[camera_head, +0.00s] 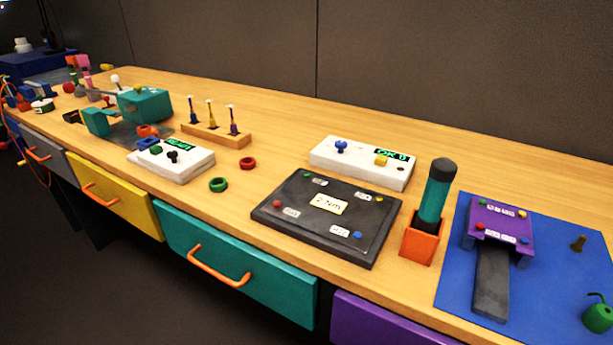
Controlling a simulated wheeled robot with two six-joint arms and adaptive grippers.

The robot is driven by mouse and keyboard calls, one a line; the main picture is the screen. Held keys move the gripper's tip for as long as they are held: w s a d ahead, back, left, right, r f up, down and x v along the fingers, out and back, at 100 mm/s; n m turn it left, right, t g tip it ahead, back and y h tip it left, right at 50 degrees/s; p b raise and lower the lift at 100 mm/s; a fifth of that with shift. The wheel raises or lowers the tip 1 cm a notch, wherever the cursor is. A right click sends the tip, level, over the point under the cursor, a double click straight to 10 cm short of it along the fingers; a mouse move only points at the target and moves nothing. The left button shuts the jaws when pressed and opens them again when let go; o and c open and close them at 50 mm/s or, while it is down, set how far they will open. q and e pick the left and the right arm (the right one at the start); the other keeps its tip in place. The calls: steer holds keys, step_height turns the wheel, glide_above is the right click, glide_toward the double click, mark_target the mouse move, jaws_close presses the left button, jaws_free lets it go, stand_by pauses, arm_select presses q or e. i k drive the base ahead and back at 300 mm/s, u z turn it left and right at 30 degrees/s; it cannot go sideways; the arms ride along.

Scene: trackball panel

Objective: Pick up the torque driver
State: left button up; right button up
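What looks like the torque driver (437,190) has a teal handle with a dark grey cap. It stands upright, leaning slightly right, in an orange square holder (421,244) right of the middle of the head view. Its lower end is hidden inside the holder. Neither of my grippers shows in the head view.
A dark panel (382,224) labelled "2 Nm" lies just left of the holder. A white box with a green display (363,172) stands behind. A blue mat (452,284) with a purple-and-grey fixture (497,228) lies to the right. Drawers (290,294) line the bench front.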

mark_target(443, 170)
steer(key=u, duration=0.85)
steer(key=k, duration=1.4)
steer(key=z, duration=1.95)
steer(key=i, duration=0.5)
steer(key=u, duration=0.05)
